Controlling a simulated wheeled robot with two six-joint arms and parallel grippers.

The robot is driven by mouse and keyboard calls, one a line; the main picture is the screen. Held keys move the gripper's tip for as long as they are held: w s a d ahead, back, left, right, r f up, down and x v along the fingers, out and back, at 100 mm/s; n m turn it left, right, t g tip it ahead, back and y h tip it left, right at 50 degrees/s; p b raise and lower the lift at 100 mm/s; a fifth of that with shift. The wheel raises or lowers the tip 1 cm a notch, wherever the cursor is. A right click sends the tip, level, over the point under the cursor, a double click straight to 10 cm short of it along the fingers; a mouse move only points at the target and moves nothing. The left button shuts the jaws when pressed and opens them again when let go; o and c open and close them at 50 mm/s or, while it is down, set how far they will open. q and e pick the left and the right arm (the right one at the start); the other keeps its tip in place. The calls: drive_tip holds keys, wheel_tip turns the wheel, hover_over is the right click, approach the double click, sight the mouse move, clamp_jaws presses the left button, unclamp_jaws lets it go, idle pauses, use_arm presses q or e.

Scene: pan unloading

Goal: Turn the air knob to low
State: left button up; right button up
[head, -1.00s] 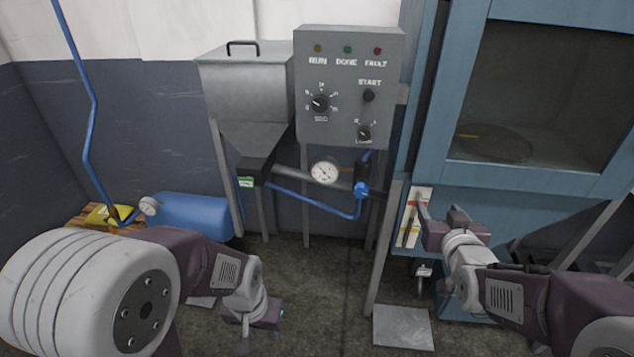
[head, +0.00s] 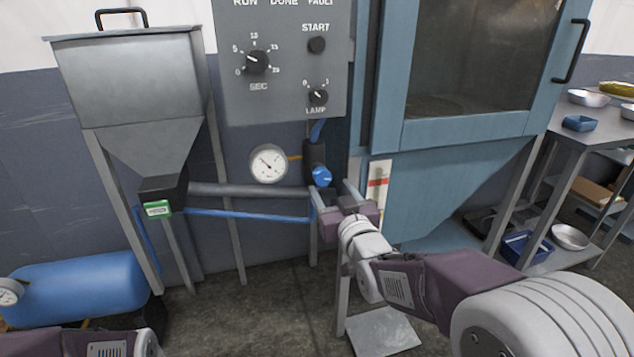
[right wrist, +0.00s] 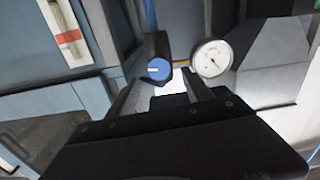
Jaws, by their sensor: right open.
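The air knob (head: 321,176) is a blue round knob on a black regulator body (head: 314,152), below the grey control panel. A white dial gauge (head: 269,163) is beside it on the left. My right gripper (head: 331,192) is open and empty, with its fingers pointing up just below the knob. In the right wrist view, the blue knob (right wrist: 159,69) with a pale mark is beyond the open fingers (right wrist: 160,92), apart from them as far as I can tell. The gauge (right wrist: 211,58) is to its right. Only my left arm shows at the lower left; its gripper is out of the picture.
The control panel (head: 283,95) with its SEC, LAMP and START controls hangs above. A grey hopper (head: 131,75) stands left, and a blue cabinet (head: 460,130) right. A blue tank (head: 75,283) lies lower left. A grey pipe (head: 245,190) runs left of the regulator.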

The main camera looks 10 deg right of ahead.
sight(324, 178)
drive_tip(key=w+b, duration=0.1)
drive_tip(key=w, duration=0.8)
drive_tip(key=shift+a, duration=0.1)
drive_tip(key=shift+r, duration=0.1)
clamp_jaws()
